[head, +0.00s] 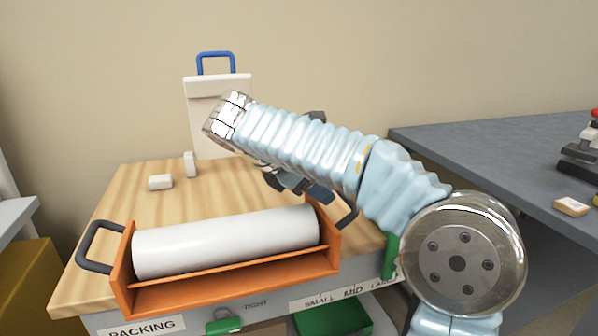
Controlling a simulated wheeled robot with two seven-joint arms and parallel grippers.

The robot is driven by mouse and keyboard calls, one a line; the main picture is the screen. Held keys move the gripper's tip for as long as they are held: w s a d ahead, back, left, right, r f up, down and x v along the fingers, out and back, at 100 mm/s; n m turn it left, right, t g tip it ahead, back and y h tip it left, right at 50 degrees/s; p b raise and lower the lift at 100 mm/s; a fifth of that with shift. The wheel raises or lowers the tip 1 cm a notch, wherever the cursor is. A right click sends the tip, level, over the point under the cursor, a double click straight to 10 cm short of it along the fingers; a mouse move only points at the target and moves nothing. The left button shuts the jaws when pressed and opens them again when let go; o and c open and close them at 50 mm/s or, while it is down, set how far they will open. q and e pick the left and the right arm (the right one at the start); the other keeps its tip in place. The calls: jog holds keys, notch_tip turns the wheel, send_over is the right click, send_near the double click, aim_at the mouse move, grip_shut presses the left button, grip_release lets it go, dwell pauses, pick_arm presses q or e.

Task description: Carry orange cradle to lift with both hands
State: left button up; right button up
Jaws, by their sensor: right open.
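The orange cradle (235,285) sits at the front edge of the wooden packing table, with a white roll (225,242) lying in it. Its dark left handle (83,246) stands out clear and free. Its dark right handle (350,212) shows partly below my right arm. My right gripper (300,190) is open, above and behind the cradle's right end, close to the right handle; my forearm partly hides it. I cannot tell whether it touches the handle. My left gripper is out of view. I cannot make out a lift.
A grey table (480,150) stands at right with a small block (571,206). Green bins (335,317) sit below the table's labelled front.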

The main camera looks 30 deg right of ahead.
jog(key=v, duration=0.9)
jog(key=shift+w+a+r, duration=0.1)
jog(key=shift+a+r, duration=0.05)
jog(key=shift+a, duration=0.05)
jog(key=shift+v, duration=1.85)
